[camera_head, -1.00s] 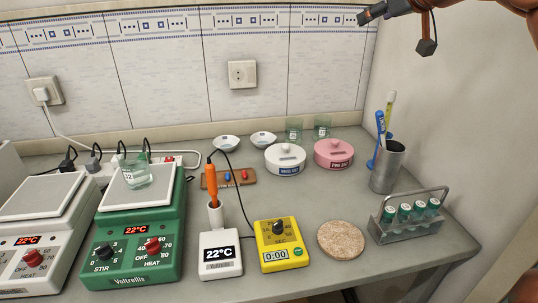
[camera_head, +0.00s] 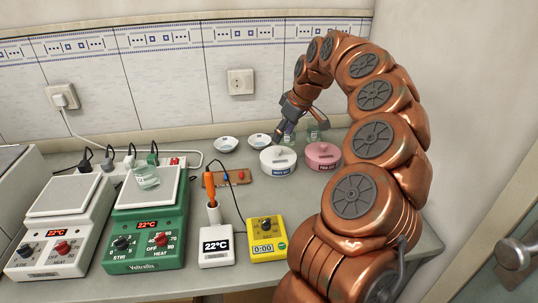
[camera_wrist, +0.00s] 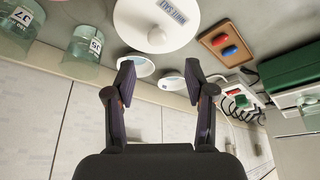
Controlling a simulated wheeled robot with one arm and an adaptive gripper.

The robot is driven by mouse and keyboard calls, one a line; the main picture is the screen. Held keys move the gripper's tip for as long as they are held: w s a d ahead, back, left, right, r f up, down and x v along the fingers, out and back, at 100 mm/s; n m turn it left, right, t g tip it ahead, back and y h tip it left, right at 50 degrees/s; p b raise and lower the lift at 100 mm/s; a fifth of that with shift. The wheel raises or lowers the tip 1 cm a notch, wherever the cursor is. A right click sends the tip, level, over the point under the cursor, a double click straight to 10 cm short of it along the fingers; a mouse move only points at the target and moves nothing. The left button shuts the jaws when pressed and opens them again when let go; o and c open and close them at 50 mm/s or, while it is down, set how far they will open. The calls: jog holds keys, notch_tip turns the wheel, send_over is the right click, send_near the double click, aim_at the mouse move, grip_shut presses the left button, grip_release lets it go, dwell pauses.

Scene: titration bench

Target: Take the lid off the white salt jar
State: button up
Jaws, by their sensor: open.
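The white salt jar (camera_head: 276,168) stands on the bench toward the back, with its round white lid (camera_head: 280,154) on it. The wrist view shows the jar from above, with the lid's small knob (camera_wrist: 157,38) and part of the label. My gripper (camera_head: 279,138) is above and just behind the jar. In the wrist view its two fingers (camera_wrist: 159,80) are spread apart with nothing between them. They are apart from the lid, and the knob appears ahead of the gap between the fingertips.
A pink lidded jar (camera_head: 322,156) stands close to the right of the white one. Two glass beakers (camera_wrist: 84,46) stand behind the jars. Two small white dishes (camera_head: 226,145) lie to the left.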

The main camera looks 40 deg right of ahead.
aim_at(278, 148)
jog(key=shift+s+d+p+x, duration=0.15)
jog(key=shift+p+x, duration=0.1)
jog(key=shift+x, duration=0.85)
jog(key=shift+s+d+p+x, duration=0.1)
jog(key=shift+p+x, duration=0.15)
jog(key=shift+x, duration=0.85)
jog(key=shift+d+p+x, duration=0.15)
jog(key=shift+p+x, duration=0.1)
jog(key=shift+x, duration=0.85)
jog(key=shift+f, duration=0.1)
grip_shut()
